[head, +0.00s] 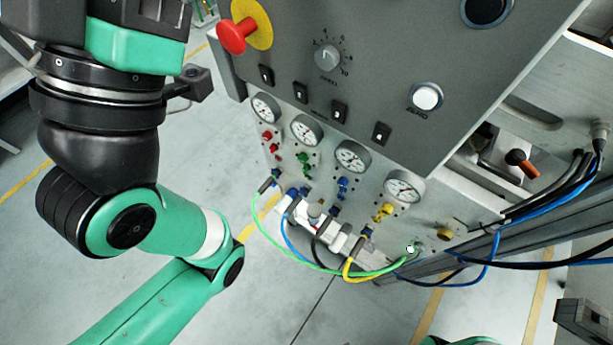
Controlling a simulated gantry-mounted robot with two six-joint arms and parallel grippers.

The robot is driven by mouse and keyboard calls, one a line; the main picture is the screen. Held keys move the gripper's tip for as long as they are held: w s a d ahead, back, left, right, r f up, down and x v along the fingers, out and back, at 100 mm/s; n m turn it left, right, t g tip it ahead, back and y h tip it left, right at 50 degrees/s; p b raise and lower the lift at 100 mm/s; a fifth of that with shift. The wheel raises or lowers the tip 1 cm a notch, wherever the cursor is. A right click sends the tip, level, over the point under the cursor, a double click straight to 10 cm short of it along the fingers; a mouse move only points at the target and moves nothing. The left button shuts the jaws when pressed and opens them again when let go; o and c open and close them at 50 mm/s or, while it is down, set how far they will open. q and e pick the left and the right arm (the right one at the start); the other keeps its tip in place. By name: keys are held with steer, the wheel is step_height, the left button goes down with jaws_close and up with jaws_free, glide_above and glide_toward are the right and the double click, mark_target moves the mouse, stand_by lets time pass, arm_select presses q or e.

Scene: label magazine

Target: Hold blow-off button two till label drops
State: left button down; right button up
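A grey control panel (400,45) carries a row of small black rocker switches; the second from the left (300,92) sits above the round gauges. Under the gauges are coloured valve parts: red (267,135), green (304,159), blue (343,184) and yellow (384,211). I cannot tell which part is blow-off button two, as no readable label marks it. No drop label can be made out. My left arm, green and black, stands left of the panel, apart from it. Neither gripper's fingertips can be seen.
A red mushroom button (236,36) on a yellow plate, a dial knob (327,58) and a white round button (427,97) are on the panel. Green, yellow and blue hoses (487,265) hang below and to the right. The floor (215,135) between my arm and the panel is clear.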

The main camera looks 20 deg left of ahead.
jaws_close()
steer(key=shift+r, duration=0.1)
stand_by(1.4)
